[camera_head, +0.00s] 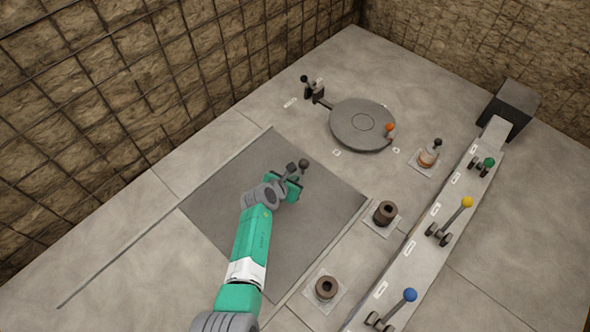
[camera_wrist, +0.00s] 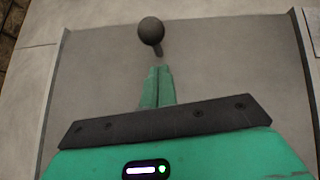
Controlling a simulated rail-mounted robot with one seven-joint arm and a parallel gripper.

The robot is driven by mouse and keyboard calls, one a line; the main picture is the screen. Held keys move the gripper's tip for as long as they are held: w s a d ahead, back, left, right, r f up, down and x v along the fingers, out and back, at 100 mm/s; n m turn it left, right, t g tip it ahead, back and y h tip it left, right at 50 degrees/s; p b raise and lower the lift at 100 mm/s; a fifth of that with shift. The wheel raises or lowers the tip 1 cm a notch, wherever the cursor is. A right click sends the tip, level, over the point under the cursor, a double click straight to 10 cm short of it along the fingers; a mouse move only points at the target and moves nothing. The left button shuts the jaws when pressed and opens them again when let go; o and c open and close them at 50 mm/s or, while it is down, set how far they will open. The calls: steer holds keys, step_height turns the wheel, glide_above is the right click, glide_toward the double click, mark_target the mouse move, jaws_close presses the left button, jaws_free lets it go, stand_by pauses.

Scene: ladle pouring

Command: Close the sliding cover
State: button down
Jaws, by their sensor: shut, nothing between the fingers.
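The sliding cover (camera_head: 325,205) is a flat dark grey square plate lying in the floor in the middle of the head view. It also fills much of the wrist view (camera_wrist: 225,60). A dark handle with a ball knob (camera_head: 303,163) stands up from it, and the knob shows at the top of the wrist view (camera_wrist: 151,30). My gripper (camera_head: 298,186) is low over the cover, close to the handle. In the wrist view its two green fingers (camera_wrist: 158,84) are together and empty, pointing toward the knob. I cannot tell if they touch the handle.
A thin groove (camera_head: 120,259) runs from the cover to the lower left across bare floor. A round grey lid (camera_head: 361,124) with levers lies beyond. Brown sockets (camera_head: 385,212) and a raised strip with yellow (camera_head: 467,202), blue (camera_head: 410,295) and green (camera_head: 489,162) knobbed levers stand right.

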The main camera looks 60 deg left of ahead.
steer(key=p+v, duration=0.6)
steer(key=v, duration=0.4)
steer(key=shift+s+d, duration=0.2)
steer(key=shift+s, duration=0.4)
steer(key=shift+f, duration=0.2)
